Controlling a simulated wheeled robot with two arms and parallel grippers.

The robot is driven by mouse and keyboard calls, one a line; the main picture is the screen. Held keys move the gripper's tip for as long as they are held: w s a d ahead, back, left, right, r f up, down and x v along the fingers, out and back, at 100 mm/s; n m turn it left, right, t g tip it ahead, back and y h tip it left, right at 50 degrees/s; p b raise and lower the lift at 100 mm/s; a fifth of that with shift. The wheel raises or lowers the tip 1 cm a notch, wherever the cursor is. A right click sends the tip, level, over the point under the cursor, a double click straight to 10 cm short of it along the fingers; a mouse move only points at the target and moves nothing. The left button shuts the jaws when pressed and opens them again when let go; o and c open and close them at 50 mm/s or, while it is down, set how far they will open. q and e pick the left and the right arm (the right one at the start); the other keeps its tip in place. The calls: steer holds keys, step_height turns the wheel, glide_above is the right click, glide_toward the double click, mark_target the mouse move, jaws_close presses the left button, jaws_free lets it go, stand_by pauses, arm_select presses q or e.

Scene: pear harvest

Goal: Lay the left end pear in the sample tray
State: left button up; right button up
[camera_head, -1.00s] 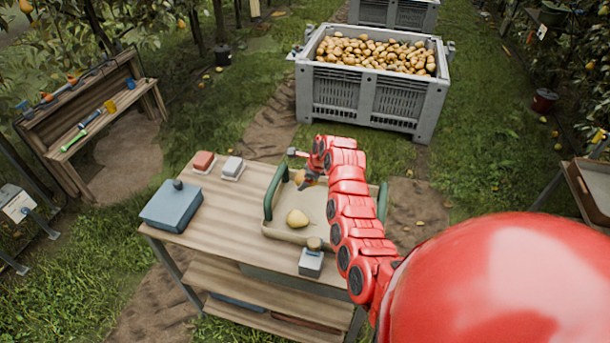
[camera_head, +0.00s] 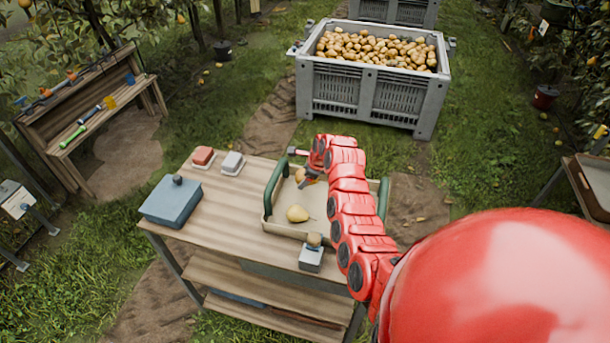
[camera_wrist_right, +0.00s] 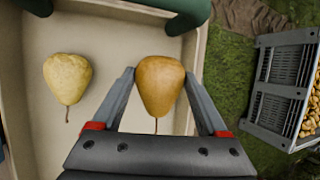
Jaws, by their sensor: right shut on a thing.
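The sample tray (camera_head: 270,226) is a beige tray with green handles on the wooden table. My right gripper (camera_head: 306,182) is over the far part of the tray. In the right wrist view my right gripper (camera_wrist_right: 160,92) has its two fingers on either side of a brownish-orange pear (camera_wrist_right: 160,84), shut on it. This pear (camera_head: 300,174) is partly hidden by the gripper in the head view. A paler yellow pear (camera_head: 297,213) lies in the tray nearer to me; it also shows in the right wrist view (camera_wrist_right: 67,78). I cannot tell whether the held pear touches the tray floor. My left gripper is not in view.
A blue-grey box (camera_head: 172,203), a red block (camera_head: 203,156) and a white block (camera_head: 233,162) stand on the table's left. A small grey box with a round knob (camera_head: 311,259) is at the tray's near edge. A grey crate of pears (camera_head: 372,90) stands behind.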

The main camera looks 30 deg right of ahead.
steer(key=shift+f+b, duration=1.25)
steer(key=shift+f, duration=1.15)
stand_by(0.9)
steer(key=o, duration=1.4)
steer(key=shift+r, duration=0.1)
steer(key=p+v, duration=0.4)
steer(key=v, duration=1.3)
steer(key=shift+s, duration=0.15)
